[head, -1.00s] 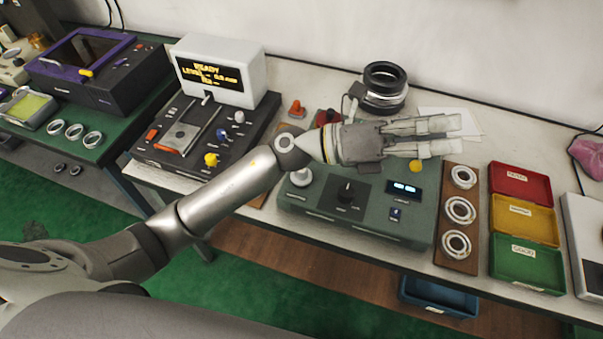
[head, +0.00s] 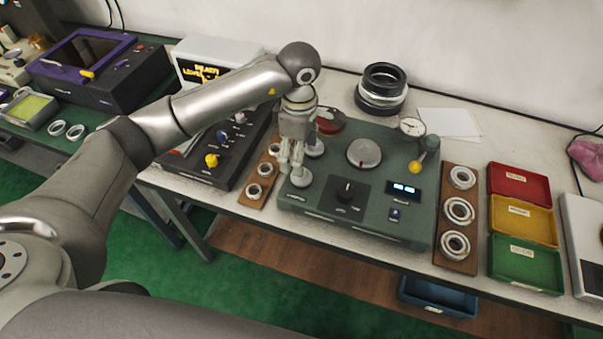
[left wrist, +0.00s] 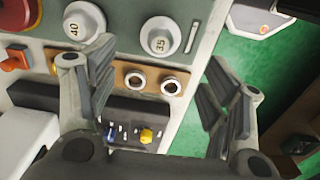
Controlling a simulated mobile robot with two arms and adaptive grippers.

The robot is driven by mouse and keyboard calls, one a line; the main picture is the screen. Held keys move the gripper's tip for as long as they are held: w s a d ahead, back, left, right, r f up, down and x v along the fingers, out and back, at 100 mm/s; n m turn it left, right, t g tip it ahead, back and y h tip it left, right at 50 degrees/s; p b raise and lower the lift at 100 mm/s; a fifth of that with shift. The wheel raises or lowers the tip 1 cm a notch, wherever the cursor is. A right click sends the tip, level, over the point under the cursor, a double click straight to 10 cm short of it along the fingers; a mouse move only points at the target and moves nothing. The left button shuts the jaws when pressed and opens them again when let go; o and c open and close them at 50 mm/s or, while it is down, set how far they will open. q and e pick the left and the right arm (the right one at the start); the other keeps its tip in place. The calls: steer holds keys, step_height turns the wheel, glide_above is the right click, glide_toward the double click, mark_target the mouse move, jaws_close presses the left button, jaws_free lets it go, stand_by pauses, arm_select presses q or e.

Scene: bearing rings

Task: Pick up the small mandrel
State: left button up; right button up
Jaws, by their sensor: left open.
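The small mandrel is a pale, round, knob-like piece marked 35 (left wrist: 160,36) in the left wrist view. In the head view it stands at the front left of the green machine (head: 300,179). A similar piece marked 40 (left wrist: 84,27) stands behind it, partly hidden by my gripper in the head view (head: 314,149). My left gripper (head: 290,166) points down just left of the small mandrel. In the left wrist view its fingers (left wrist: 160,62) are spread wide and empty, with the 35 piece beyond the gap between their tips. My right gripper is not in view.
A dark control box (head: 193,165) is further left.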

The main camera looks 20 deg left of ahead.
arm_select(q)
step_height(320, 180, down, 3)
steer(key=shift+f+p, duration=0.15)
steer(key=shift+p, duration=0.15)
steer(key=shift+s+d+f+p, duration=0.1)
steer(key=shift+f+p, duration=0.4)
steer(key=shift+f, duration=0.1)
step_height(320, 180, down, 4)
steer(key=shift+d+r+p, duration=0.1)
steer(key=shift+r+p, duration=0.15)
steer(key=shift+p, duration=0.45)
steer(key=shift+f, duration=0.4)
steer(key=shift+c, duration=0.4)
steer(key=c, duration=1.3)
steer(key=shift+w+r, duration=0.15)
steer(key=shift+w, duration=0.05)
